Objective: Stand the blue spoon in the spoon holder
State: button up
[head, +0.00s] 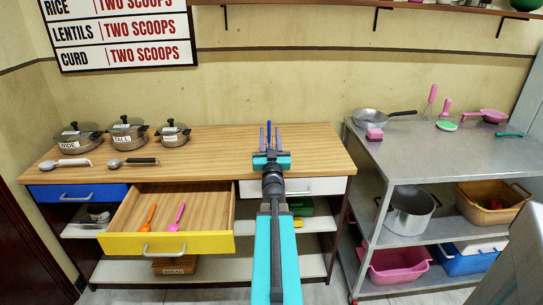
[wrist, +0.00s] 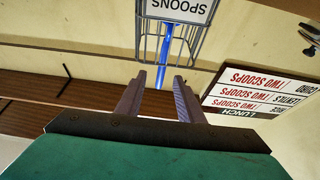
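The wire spoon holder (wrist: 204,52) with a "SPOONS" label shows at the top of the wrist view, which appears upside down. The blue spoon (wrist: 167,45) overlaps its wires, and appears to stand inside with one end out past the rim. That end lies between my gripper's fingertips (wrist: 158,82), with gaps on both sides. My gripper is open. In the head view my gripper (head: 269,140) is over the wooden counter, fingers up, with a thin blue strip (head: 268,128) between them. I cannot make out the holder there.
The yellow-fronted drawer (head: 190,241) is open, with an orange spoon (head: 150,215) and a pink spoon (head: 177,216) inside. Lidded pots (head: 127,131) and two scoops (head: 132,162) sit at the counter's left. A metal table (head: 440,155) with pans stands at right.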

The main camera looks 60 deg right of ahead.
jog(key=v, duration=0.2)
jog(key=shift+s+a+f, duration=0.1)
jog(key=shift+s+a, duration=0.05)
jog(key=shift+a, duration=0.05)
jog(key=shift+r+p, duration=0.25)
jog(key=shift+p, duration=0.2)
jog(key=shift+a+f+p, duration=0.1)
jog(key=shift+f+p, duration=0.05)
jog(key=shift+p, duration=0.45)
jog(key=shift+s+a+f+p, duration=0.15)
jog(key=shift+s+a+p, duration=0.1)
jog(key=shift+p, duration=0.65)
jog(key=p+v, duration=0.9)
jog(key=p, duration=0.5)
jog(key=shift+a+f, duration=0.25)
jog(key=shift+a, duration=0.05)
jog(key=shift+s, duration=0.1)
